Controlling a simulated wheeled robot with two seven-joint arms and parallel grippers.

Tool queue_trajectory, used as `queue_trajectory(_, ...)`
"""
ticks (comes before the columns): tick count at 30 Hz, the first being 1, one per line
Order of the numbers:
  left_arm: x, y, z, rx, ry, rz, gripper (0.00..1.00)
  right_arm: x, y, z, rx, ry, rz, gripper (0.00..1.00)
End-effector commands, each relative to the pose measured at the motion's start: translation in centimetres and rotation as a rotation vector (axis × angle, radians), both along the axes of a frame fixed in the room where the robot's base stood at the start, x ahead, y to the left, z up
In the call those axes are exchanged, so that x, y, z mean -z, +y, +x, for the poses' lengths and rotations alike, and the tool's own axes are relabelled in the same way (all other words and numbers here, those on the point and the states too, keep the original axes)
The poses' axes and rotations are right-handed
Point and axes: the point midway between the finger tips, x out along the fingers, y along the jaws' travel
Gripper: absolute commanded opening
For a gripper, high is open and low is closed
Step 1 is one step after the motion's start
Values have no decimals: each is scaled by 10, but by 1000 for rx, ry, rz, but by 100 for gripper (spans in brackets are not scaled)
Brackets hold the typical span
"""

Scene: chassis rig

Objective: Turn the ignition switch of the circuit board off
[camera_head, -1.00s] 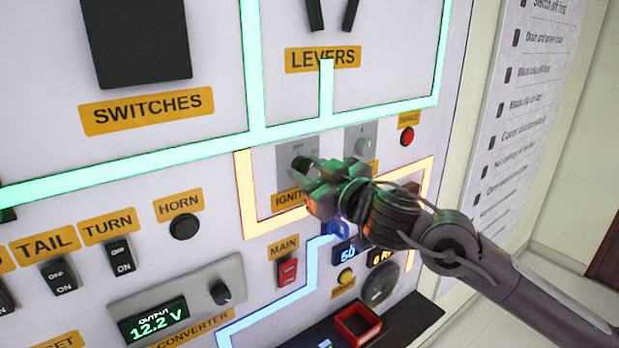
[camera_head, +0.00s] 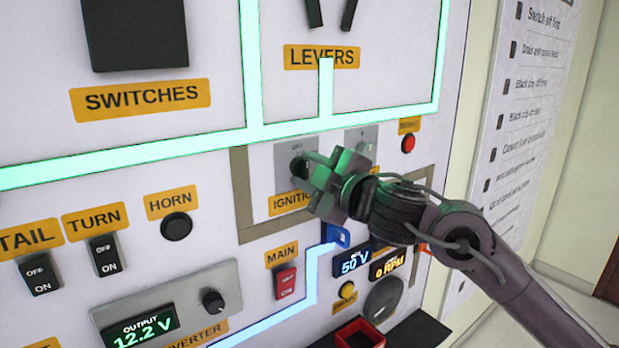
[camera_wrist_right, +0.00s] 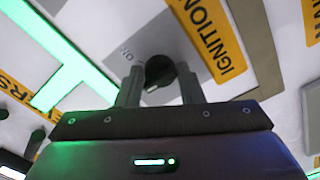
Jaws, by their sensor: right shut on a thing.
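The ignition switch is a dark round knob (camera_head: 298,167) on a grey plate, above the yellow IGNITION label (camera_head: 290,202). My right gripper (camera_head: 312,170) reaches in from the right and is shut on this knob, hiding part of it and the label's end. In the right wrist view the black knob (camera_wrist_right: 159,72) sits between the two fingers of my right gripper (camera_wrist_right: 160,88), with a pale mark on it. The strip (camera_head: 243,190) framing the ignition area is dull grey-brown, unlit. My left gripper is not in view.
A second grey plate and a red button (camera_head: 408,143) lie right of the ignition switch. Below are a blue clip (camera_head: 338,236), a display (camera_head: 352,262) and the red MAIN switch (camera_head: 286,282). Green strips (camera_head: 120,160) run above. My right arm covers the lower right.

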Motion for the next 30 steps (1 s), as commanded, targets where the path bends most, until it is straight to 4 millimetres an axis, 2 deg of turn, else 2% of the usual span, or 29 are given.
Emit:
queue_trajectory(18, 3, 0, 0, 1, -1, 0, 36, -1, 0, 0, 1, -26, -33, 12)
queue_trajectory(19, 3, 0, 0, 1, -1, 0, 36, -1, 0, 0, 1, -26, -33, 38)
queue_trajectory(22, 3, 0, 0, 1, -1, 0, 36, -1, 0, 0, 1, -25, -32, 51)
queue_trajectory(30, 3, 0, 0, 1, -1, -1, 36, 0, 0, 0, 1, -24, -32, 53)
